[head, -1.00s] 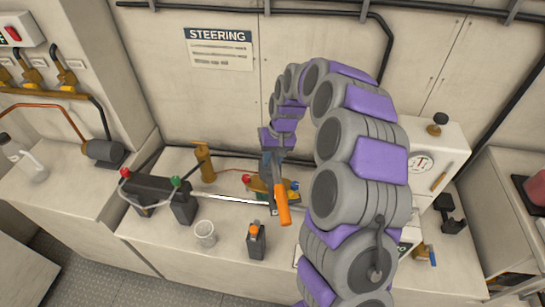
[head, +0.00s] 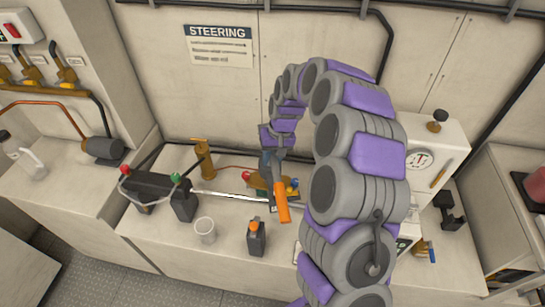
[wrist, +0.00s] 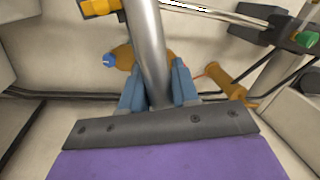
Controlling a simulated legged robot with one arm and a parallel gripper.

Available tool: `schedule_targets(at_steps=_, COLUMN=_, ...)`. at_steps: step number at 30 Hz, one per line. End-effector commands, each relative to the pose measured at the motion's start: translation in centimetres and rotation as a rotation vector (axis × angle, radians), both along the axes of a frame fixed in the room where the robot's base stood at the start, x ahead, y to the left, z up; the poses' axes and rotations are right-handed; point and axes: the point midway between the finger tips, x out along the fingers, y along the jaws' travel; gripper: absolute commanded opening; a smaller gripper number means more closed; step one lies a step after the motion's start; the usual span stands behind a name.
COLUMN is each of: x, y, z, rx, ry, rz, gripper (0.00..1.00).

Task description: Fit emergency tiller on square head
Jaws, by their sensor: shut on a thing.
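The emergency tiller is a grey bar with an orange grip (head: 281,205), seen in the head view over the middle of the bench. In the wrist view its smooth grey bar (wrist: 147,40) runs from between my fingers up to the top edge. My gripper (head: 270,160) is shut on the bar; its blue fingers (wrist: 158,92) sit on both sides of it in the wrist view. A brass fitting (head: 258,183) with coloured knobs is below and behind the tiller. It also shows behind the bar in the wrist view (wrist: 124,57). The square head cannot be made out, and I cannot tell whether the tiller touches the fitting.
A white box (head: 432,150) stands right, partly behind my arm.

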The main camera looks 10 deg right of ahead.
Motion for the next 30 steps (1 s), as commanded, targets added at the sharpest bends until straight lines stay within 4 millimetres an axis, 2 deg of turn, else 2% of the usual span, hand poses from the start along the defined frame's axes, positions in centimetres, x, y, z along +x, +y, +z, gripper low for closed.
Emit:
schedule_targets(at_steps=1, x=-0.4, y=0.1, z=-0.7, rx=-0.001, ry=0.017, rz=0.003, gripper=0.0)
schedule_targets(at_steps=3, x=-0.4, y=0.1, z=-0.7, rx=-0.001, ry=0.018, rz=0.004, gripper=0.0)
schedule_targets(at_steps=4, x=-0.4, y=0.1, z=-0.7, rx=-0.001, ry=0.018, rz=0.004, gripper=0.31)
schedule_targets(at_steps=13, x=-0.4, y=0.0, z=-0.2, rx=0.0, ry=0.007, rz=0.002, gripper=0.59)
schedule_targets(at_steps=23, x=-0.2, y=-0.1, z=0.4, rx=-0.001, ry=0.002, rz=0.001, gripper=0.6)
schedule_targets(at_steps=26, x=-0.2, y=-0.3, z=1.6, rx=0.0, ry=-0.002, rz=0.0, gripper=0.6)
schedule_targets(at_steps=30, x=-0.1, y=-0.8, z=4.3, rx=0.0, ry=-0.002, rz=0.0, gripper=0.6)
